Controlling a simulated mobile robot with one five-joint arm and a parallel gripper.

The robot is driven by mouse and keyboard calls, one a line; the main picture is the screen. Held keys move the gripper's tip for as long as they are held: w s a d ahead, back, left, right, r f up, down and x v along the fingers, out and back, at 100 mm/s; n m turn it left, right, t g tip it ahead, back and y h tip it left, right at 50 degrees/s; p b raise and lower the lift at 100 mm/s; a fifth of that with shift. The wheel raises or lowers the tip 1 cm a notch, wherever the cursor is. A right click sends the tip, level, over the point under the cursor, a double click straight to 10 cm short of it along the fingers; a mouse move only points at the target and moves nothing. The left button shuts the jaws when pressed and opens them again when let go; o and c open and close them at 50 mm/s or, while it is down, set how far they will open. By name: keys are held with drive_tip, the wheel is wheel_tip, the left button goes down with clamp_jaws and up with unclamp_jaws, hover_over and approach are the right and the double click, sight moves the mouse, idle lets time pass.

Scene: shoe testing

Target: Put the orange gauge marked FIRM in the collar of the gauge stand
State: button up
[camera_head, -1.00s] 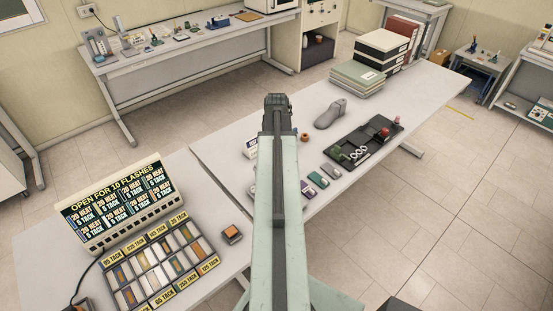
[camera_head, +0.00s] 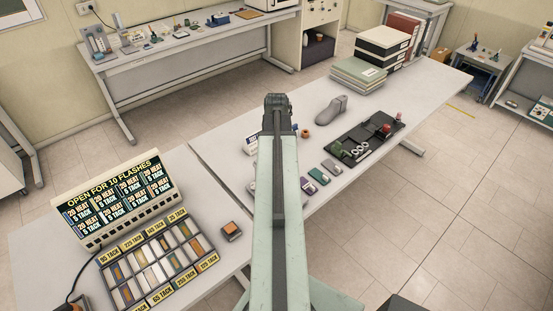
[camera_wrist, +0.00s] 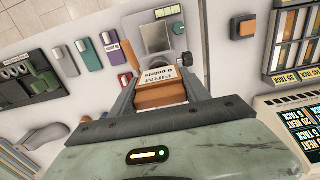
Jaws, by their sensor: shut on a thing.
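In the wrist view my gripper (camera_wrist: 163,86) is shut on an orange gauge (camera_wrist: 158,98). Its pale label (camera_wrist: 172,76) reads FIRM and 0 points. I cannot tell which part is the collar, or whether the gauge touches the stand. In the head view my arm hides the gauge and most of the stand.
An orange-topped block (camera_head: 231,231) lies on the table right of the sample tray (camera_head: 165,265). Several coloured blocks (camera_head: 319,175), a black tool tray (camera_head: 366,139) and a grey shoe form (camera_head: 332,110) lie right of my arm. A lit display (camera_head: 112,200) stands at the left.

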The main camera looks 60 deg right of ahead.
drive_tip(key=shift+f+b, duration=0.3)
drive_tip(key=shift+f, duration=0.1)
drive_tip(key=o, duration=1.5)
drive_tip(key=shift+r, duration=0.1)
drive_tip(key=shift+o, duration=0.2)
wheel_tip(320, 180, up, 8)
drive_tip(key=p, duration=0.8)
